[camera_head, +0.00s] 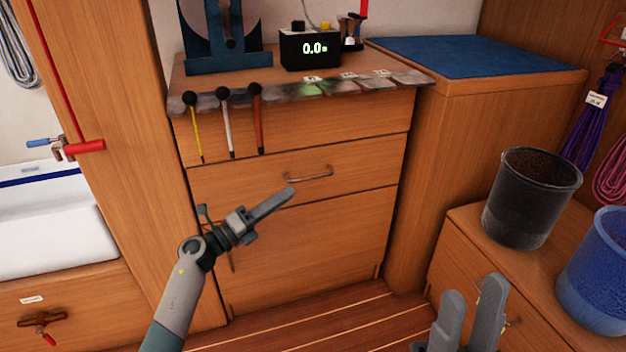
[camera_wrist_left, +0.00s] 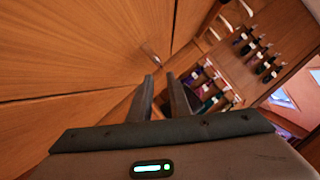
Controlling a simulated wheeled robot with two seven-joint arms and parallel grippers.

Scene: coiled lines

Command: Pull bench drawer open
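The bench drawer (camera_head: 240,187) is a wooden front below the worktop, flush with the bench and shut. Its metal bar handle (camera_head: 309,177) is at the drawer's middle right. My left gripper (camera_head: 285,195) is in front of the drawer, just below and left of the handle as seen by the head. Its fingers look edge-on there. In the left wrist view the left gripper (camera_wrist_left: 160,80) has its two fingers apart with nothing between them. A small metal piece (camera_wrist_left: 150,53) shows beyond the fingertips; I cannot tell if it is the handle. My right gripper (camera_head: 472,290) is open and empty at lower right.
Several screwdrivers (camera_head: 228,125) hang from the worktop's front edge, above the drawer. A black display box (camera_head: 310,50) stands on the worktop. A black bucket (camera_head: 530,200) and a blue bucket (camera_head: 597,275) stand on the cabinet at right. The slatted floor (camera_head: 320,315) before the bench is clear.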

